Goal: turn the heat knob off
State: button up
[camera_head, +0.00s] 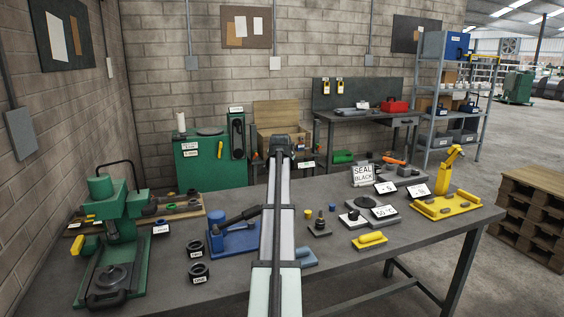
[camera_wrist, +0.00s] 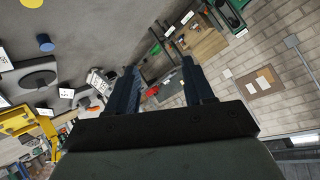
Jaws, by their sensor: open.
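I cannot single out the heat knob for sure. A low light plate (camera_head: 352,219) with a dark round part on top sits right of centre on the bench. A card that seems to read 50 °C (camera_head: 384,212) stands beside it. A small base with an upright dark knob-like part (camera_head: 320,224) is just left of them. My gripper (camera_wrist: 164,75) is open and empty in the wrist view, its two dark fingers apart and touching nothing. In the head view my arm reaches up over the bench middle, and its fingers are not clearly visible.
A green press (camera_head: 112,225) stands at the bench's left. A blue lever tool (camera_head: 235,236) and two black rings (camera_head: 197,262) lie left of my arm. A yellow fixture (camera_head: 446,205) and a SEAL BLACK sign (camera_head: 363,175) are at right.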

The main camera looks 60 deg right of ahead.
jog(key=m+g+y, duration=0.4)
jog(key=g+y, duration=0.2)
send_over(354, 212)
jog(key=w+a, duration=0.3)
jog(key=a, duration=0.2)
notch_tip(354, 212, down, 7)
jog(key=x, duration=1.4)
jog(key=shift+s+r, duration=0.1)
jog(key=shift+s, duration=0.2)
jog(key=shift+m, duration=0.3)
grip_shut()
